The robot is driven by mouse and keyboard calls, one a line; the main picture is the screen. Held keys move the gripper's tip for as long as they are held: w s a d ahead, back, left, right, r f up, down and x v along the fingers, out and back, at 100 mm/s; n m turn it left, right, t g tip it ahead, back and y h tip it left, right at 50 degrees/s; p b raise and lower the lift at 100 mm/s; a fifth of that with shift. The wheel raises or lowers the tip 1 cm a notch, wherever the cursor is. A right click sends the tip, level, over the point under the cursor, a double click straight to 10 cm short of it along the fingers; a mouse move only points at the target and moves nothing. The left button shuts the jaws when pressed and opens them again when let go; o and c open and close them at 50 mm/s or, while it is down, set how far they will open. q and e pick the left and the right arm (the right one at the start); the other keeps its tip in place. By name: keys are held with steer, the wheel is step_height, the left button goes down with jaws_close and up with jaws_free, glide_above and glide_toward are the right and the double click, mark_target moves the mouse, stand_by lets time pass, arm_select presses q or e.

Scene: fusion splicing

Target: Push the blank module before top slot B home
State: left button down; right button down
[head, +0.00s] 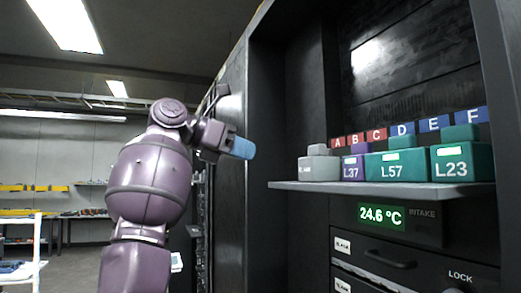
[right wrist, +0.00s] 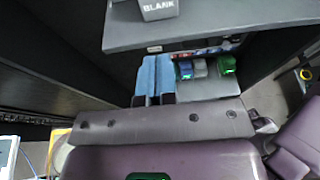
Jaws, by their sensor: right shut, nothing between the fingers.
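The grey blank module (head: 319,169) stands upright on the top shelf (head: 400,188) at its left end, left of the purple L37 module (head: 354,168). Red labels A and B (head: 355,139) show on the back wall; I cannot tell exactly which slot the blank lines up with. The BLANK lettering on the module (right wrist: 158,9) also shows at the top edge in the right wrist view. My right gripper (head: 243,148), with blue fingertips, is shut and empty, left of the shelf and apart from the module. Its fingertips (right wrist: 152,78) also show in the right wrist view. My left gripper is not in view.
Teal L57 (head: 392,168) and L23 (head: 462,163) modules stand right of L37. Below the shelf are a 24.6 °C display (head: 382,216) and a drawer handle (head: 390,259). The dark cabinet side wall (head: 232,190) is beside my gripper. Open space lies between gripper and shelf.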

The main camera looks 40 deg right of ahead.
glide_toward(305, 170)
steer(key=shift+d+f, duration=0.85)
steer(key=shift+d, duration=0.35)
steer(key=shift+s+d+b, duration=0.2)
steer(key=shift+s+d, duration=0.5)
steer(key=shift+d, duration=1.1)
steer(key=shift+s+d+b, duration=0.25)
steer(key=shift+s+d, duration=0.45)
steer(key=shift+d, duration=1.15)
steer(key=shift+s+d+b, duration=0.2)
steer(key=shift+s+d, duration=0.5)
steer(key=shift+d, duration=1.1)
steer(key=shift+w+a, duration=0.4)
steer(key=shift+a, duration=0.9)
steer(key=shift+w+a, duration=0.4)
steer(key=shift+a, duration=0.9)
steer(key=shift+w+a, duration=0.4)
steer(key=shift+a, duration=0.9)
